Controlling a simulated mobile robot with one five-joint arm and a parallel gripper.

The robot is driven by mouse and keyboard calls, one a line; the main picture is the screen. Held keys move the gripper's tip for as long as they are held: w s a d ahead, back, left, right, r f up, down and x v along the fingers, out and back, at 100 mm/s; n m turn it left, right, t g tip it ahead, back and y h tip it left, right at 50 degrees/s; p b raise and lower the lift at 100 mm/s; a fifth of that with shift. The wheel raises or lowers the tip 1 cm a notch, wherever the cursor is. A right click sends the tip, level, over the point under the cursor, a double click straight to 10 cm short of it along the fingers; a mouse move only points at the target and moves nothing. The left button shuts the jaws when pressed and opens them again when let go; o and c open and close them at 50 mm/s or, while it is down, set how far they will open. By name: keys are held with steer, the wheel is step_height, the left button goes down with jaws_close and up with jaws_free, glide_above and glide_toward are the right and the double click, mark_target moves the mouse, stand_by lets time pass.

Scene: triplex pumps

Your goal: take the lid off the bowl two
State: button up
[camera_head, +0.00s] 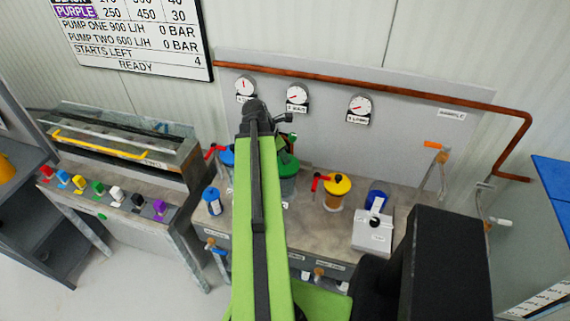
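Three clear bowls with coloured lids stand in a row on the grey bench. The middle one, which I take as bowl two (288,187), has a green lid (288,166) seated on top. My green arm crosses in front and hides its left part. A bowl with a blue lid (228,157) is mostly hidden left of my arm. A bowl with a yellow lid (337,185) stands to the right, with a red handle beside it. My gripper (283,122) shows only as dark parts at the arm's far end, above the green lid in the picture; its fingers are not clear.
Three gauges (297,95) and a copper pipe (400,86) are on the back panel. A small blue container (211,201) stands at the bench's left; a white box (373,232) and another blue container (376,200) are at the right.

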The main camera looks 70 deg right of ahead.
jaws_close()
